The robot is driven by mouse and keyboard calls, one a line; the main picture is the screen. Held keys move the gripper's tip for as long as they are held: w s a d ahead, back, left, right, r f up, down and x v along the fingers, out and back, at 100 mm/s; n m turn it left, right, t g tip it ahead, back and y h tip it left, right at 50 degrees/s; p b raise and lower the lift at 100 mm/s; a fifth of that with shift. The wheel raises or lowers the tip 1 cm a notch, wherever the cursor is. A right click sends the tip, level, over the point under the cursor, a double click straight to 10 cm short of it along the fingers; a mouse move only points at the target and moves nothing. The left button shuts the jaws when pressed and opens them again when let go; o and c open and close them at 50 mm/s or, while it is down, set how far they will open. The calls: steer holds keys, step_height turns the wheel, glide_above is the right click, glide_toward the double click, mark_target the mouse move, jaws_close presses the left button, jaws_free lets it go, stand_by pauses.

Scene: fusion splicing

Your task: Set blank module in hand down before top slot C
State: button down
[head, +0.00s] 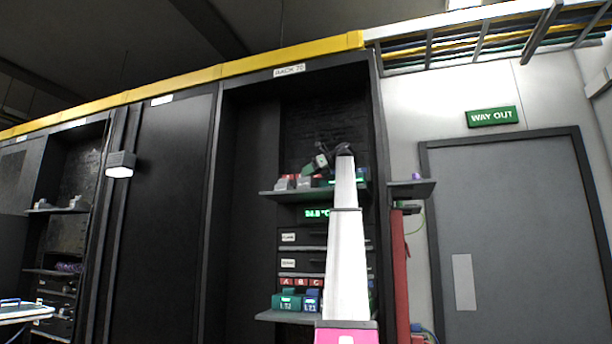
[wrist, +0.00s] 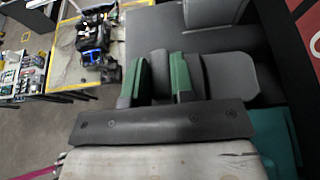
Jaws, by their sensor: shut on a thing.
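My gripper (head: 318,164) is up at the top shelf of the open rack, at the end of my raised white arm. In the wrist view, my gripper (wrist: 160,62) has green pads on both fingers, closed on a narrow grey piece, the blank module (wrist: 160,78). Most of the module is hidden by the fingers. The top shelf (head: 268,194) carries small grey modules (head: 284,184) and teal ones, with red labels behind. The gripper is above these modules. My arm hides the shelf's right part, and I cannot make out slot C there.
A lower shelf (head: 270,316) holds teal (head: 286,301) and blue modules under red letter tags A, B and C. A green temperature display (head: 317,213) sits below the top shelf. A small side shelf (head: 412,189) juts out right of the rack, near a grey door (head: 510,230).

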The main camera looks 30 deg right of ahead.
steer(key=c, duration=1)
jaws_free()
steer(key=shift+r, duration=0.1)
steer(key=shift+v, duration=3.7)
steer(key=shift+s, duration=0.1)
